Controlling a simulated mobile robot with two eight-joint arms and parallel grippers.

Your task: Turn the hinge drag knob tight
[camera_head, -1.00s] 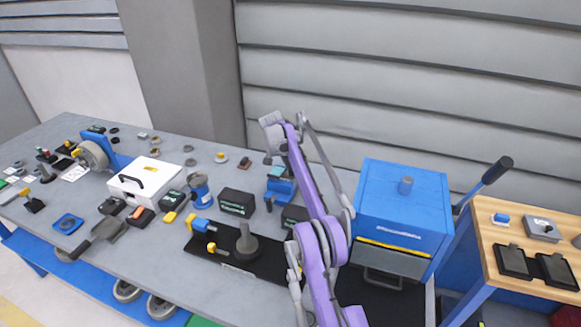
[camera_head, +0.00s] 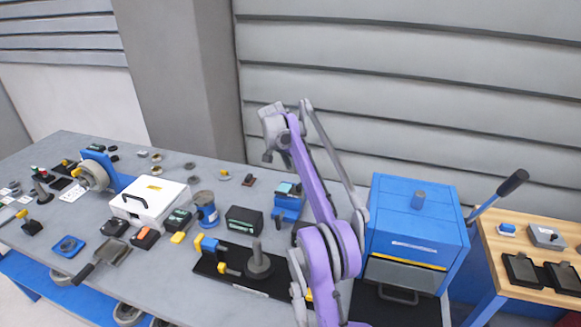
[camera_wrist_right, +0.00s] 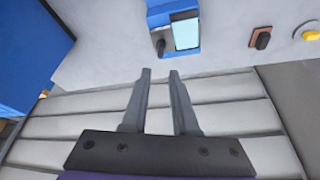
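No part is plainly marked as the hinge drag knob, so I cannot tell which one it is. A black base plate (camera_head: 208,266) on the bench carries a grey post on a round foot (camera_head: 258,262), a blue bracket with a yellow end (camera_head: 208,245) and a small yellow knob (camera_head: 223,268). My right gripper (camera_head: 268,156) is raised above the back of the bench, behind a blue device (camera_head: 289,203). In the wrist view its two fingers (camera_wrist_right: 160,73) are apart with nothing between them. The blue device with a pale screen (camera_wrist_right: 186,33) lies beyond the fingertips. My left gripper is not in view.
A white box (camera_head: 150,199), a blue cup (camera_head: 206,212) and a dark green-labelled box (camera_head: 244,220) stand on the crowded bench. A large blue cabinet (camera_head: 415,222) stands right of my arm, with a wooden-topped table (camera_head: 500,252) beyond. The ribbed wall is behind.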

